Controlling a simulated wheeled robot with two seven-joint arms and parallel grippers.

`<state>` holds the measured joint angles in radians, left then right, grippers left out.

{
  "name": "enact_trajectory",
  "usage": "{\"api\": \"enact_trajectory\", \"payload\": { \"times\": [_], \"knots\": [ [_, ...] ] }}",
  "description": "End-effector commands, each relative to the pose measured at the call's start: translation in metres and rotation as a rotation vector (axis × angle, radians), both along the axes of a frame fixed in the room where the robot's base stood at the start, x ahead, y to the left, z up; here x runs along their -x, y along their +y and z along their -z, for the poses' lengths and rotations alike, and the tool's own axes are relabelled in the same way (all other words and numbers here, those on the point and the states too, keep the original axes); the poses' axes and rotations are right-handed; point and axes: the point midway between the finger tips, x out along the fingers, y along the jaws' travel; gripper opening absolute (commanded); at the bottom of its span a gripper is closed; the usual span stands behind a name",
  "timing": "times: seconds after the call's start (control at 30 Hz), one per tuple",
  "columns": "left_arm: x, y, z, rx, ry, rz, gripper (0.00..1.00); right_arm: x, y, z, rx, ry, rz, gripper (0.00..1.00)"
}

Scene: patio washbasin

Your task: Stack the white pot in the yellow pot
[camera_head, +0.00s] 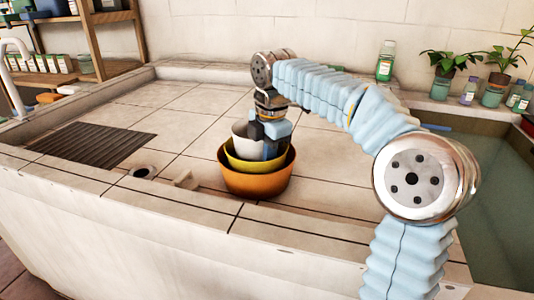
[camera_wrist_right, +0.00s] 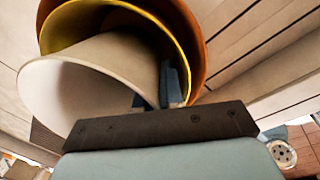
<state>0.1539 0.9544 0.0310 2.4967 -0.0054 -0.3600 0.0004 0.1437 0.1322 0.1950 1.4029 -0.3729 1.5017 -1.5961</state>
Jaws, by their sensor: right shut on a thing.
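The white pot (camera_head: 239,130) is partly inside the yellow pot (camera_head: 236,160), with its rim standing above the yellow rim. The yellow pot sits in a larger orange pot (camera_head: 257,185) on the tiled counter. My right gripper (camera_head: 271,149) points down at the right side of the white pot and is shut on its wall. In the right wrist view the gripper's fingers (camera_wrist_right: 173,84) are at the wall of the white pot (camera_wrist_right: 95,82), with the yellow pot (camera_wrist_right: 72,28) and orange pot (camera_wrist_right: 187,38) around it. The white pot's base is hidden. My left gripper is not in view.
A dark slatted drain grate (camera_head: 92,145) lies on the left of the counter. A water-filled basin (camera_head: 490,190) is at the right. Bottles and potted plants (camera_head: 447,65) stand along the back right edge. The tiles behind the pots are clear.

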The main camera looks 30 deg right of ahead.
Motion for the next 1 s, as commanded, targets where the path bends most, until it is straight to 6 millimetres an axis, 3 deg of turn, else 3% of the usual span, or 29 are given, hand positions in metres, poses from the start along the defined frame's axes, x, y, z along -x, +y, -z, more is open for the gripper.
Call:
{"api": "enact_trajectory", "payload": {
  "times": [0.13, 0.2, 0.53, 0.67, 1.0],
  "knots": [
    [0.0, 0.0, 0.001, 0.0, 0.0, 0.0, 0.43, 0.0, 0.0, 0.001, 0.0, 0.0, 0.0, 0.0],
    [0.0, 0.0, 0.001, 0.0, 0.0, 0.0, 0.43, 0.0, 0.0, 0.001, 0.0, 0.0, 0.0, 0.18],
    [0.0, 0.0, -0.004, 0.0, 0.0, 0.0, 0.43, 0.0, 0.0, -0.006, 0.0, -0.001, 0.0, 0.18],
    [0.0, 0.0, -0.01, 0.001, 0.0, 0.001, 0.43, 0.001, 0.0, -0.027, 0.0, -0.004, 0.0, 0.18],
    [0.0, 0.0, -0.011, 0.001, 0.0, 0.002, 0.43, 0.01, 0.0, -0.104, 0.0, -0.003, -0.001, 0.18]
  ]
}}
